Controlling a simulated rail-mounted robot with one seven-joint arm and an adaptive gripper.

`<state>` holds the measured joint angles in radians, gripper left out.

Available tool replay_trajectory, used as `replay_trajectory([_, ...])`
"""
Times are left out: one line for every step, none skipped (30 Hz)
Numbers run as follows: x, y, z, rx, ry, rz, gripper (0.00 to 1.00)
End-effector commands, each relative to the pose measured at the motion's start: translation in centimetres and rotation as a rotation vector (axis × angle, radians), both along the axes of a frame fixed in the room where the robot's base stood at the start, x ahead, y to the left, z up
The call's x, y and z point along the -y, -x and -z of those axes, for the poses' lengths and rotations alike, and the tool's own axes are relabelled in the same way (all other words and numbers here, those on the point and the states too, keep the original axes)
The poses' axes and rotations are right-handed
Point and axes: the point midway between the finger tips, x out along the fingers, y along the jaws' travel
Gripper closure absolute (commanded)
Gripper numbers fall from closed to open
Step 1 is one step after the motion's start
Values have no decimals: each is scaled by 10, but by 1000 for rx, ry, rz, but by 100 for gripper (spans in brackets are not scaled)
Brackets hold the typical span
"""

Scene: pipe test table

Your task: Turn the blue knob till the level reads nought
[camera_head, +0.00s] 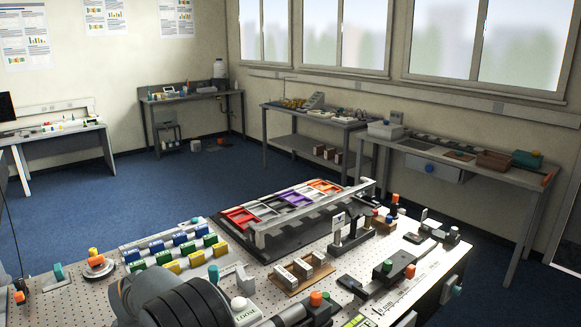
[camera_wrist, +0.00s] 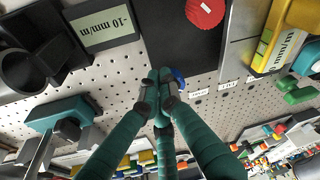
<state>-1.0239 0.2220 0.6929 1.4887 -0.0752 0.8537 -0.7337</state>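In the wrist view, the blue knob (camera_wrist: 181,76) shows only as a curved edge beside and behind my fingertips; the rest of it is hidden. My gripper (camera_wrist: 160,92) has teal fingers with dark pads. Their tips are drawn together over the knob. Whether they hold or only touch it is not clear. A level display (camera_wrist: 106,24) at upper left appears upside down and seems to read -10 mm/m. A yellow level (camera_wrist: 288,35) at upper right has another display in mm/m; its figure is unclear. The knob and my fingertips cannot be made out in the head view.
A dark plate with a red disc (camera_wrist: 205,11) lies just beyond my fingertips. A teal clamp-like part (camera_wrist: 58,113) is at left, and green parts (camera_wrist: 296,90) are at right. The perforated table (camera_head: 205,236) is crowded with blocks and fixtures.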

Motion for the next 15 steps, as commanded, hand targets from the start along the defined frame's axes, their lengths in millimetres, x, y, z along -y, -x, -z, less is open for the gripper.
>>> replay_trajectory([3,-1,4,-1,4,2,100])
replay_trajectory([4,0,5,-1,5,2,100])
replay_trajectory([6,0,5,-1,5,2,100])
replay_trajectory([7,1,5,-1,5,2,100])
replay_trajectory([8,1,5,-1,5,2,100])
replay_trajectory([9,2,5,-3,5,3,100])
replay_trajectory([10,2,4,-3,6,3,100])
replay_trajectory([10,2,3,-4,7,3,100])
replay_trajectory([10,2,0,-4,6,3,100])
replay_trajectory([9,2,-3,-4,5,3,100])
replay_trajectory([9,2,-6,-3,5,3,100])
replay_trajectory([9,2,-10,-2,4,3,100])
replay_trajectory([9,2,-14,-2,4,2,100])
replay_trajectory([8,2,-18,-2,4,2,100])
replay_trajectory([8,2,-24,0,3,1,100])
